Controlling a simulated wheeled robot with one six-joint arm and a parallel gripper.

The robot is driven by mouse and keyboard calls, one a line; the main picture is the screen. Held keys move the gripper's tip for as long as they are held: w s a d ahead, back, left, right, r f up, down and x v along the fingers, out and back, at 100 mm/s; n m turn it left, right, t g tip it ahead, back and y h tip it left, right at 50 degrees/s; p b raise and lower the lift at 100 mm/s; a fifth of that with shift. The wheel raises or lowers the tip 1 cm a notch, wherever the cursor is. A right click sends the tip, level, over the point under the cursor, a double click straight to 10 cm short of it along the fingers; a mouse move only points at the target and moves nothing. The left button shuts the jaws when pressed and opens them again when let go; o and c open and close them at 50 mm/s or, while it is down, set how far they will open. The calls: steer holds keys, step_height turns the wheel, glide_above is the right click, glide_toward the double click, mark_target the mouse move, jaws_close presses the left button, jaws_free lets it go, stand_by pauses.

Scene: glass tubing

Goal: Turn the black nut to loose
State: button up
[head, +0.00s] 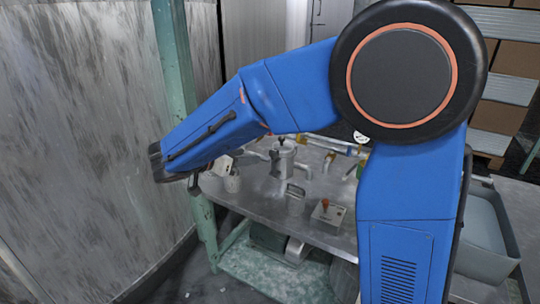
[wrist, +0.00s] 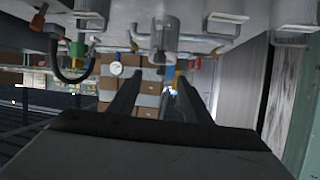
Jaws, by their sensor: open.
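I cannot make out the black nut with certainty in either view. In the head view a metal pot-like vessel (head: 284,162) with a small dark top stands on the bench (head: 250,203), among pipe fittings. My gripper shows in the wrist view (wrist: 158,84) with its two dark fingers apart and nothing seen between them. In that view the scene appears upside down, and a grey cylindrical vessel (wrist: 165,38) hangs from the top edge beyond the fingers. In the head view my blue arm reaches left over the bench, and the fingers cannot be made out clearly.
A small box with a red knob (head: 326,209) sits near the bench's front. A grey bin (head: 488,238) stands at the right. A green post (head: 174,60) and a scuffed metal wall (head: 85,130) are close on the left. A round gauge (wrist: 116,68) shows in the wrist view.

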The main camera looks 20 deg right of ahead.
mark_target(274, 154)
steer(key=x, duration=1.4)
steer(key=c, duration=1.1)
steer(key=shift+s, duration=0.1)
steer(key=n+t+y, duration=0.1)
steer(key=n+y, duration=0.1)
steer(key=n+t+y, duration=0.1)
steer(key=shift+s+d+t, duration=0.25)
steer(key=shift+d+t, duration=0.05)
steer(key=shift+d, duration=0.05)
steer(key=shift+s+d+n+t+y, duration=0.1)
steer(key=shift+d+n+t+y, duration=0.1)
steer(key=shift+n+t+y, duration=0.8)
steer(key=shift+n+y, duration=0.3)
steer(key=shift+n, duration=0.2)
